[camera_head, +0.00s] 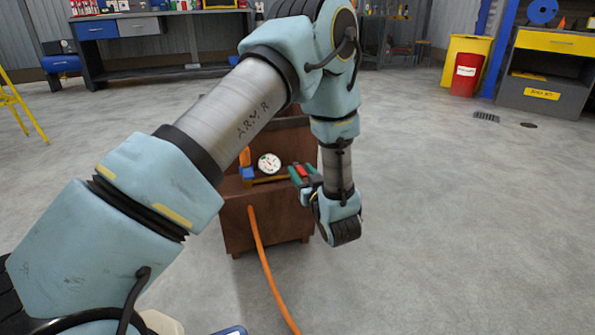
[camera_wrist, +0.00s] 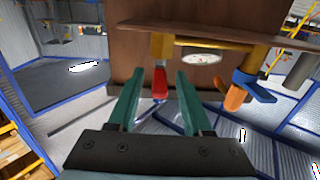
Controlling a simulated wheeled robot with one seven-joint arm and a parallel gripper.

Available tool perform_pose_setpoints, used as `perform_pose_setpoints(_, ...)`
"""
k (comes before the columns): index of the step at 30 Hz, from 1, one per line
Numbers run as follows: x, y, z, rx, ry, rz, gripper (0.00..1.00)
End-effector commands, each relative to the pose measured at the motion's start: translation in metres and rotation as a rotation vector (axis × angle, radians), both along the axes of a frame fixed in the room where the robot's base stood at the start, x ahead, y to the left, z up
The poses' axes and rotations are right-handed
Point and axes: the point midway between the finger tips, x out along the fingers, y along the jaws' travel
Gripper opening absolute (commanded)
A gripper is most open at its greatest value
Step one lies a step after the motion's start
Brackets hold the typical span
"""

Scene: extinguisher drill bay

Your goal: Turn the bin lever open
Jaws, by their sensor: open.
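A brown bin-like box (camera_head: 235,222) stands on the floor beyond my arm, with a brass pipe and a white round gauge (camera_head: 269,163) on it. A red lever (camera_wrist: 160,83) sits at one end of the brass pipe (camera_wrist: 215,42) in the wrist view; its red part also shows in the head view (camera_head: 302,171). My gripper (camera_wrist: 160,76) is open, its two green fingers on either side of the red lever, with a visible gap on each side. In the head view my gripper (camera_head: 301,173) is at the right end of the pipe. Whether the lever is open cannot be told.
An orange hose (camera_head: 264,262) runs from the box across the floor to the front. An orange piece with a blue part (camera_wrist: 236,94) is at the pipe's other end. Yellow and red bins (camera_head: 466,72) and workbenches stand far back.

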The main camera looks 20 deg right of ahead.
Motion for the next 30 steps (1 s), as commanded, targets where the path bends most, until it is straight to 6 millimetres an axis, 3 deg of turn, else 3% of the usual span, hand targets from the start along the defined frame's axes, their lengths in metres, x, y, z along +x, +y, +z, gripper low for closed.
perform_pose_setpoints(6, 0.025, -0.002, -0.001, -0.001, 0.0, 0.0, 0.5)
perform_pose_setpoints(17, 0.03, -0.003, 0.0, 0.0, 0.0, -0.001, 0.5)
perform_pose_setpoints(30, 0.03, -0.003, 0.0, 0.0, 0.0, -0.001, 0.02)
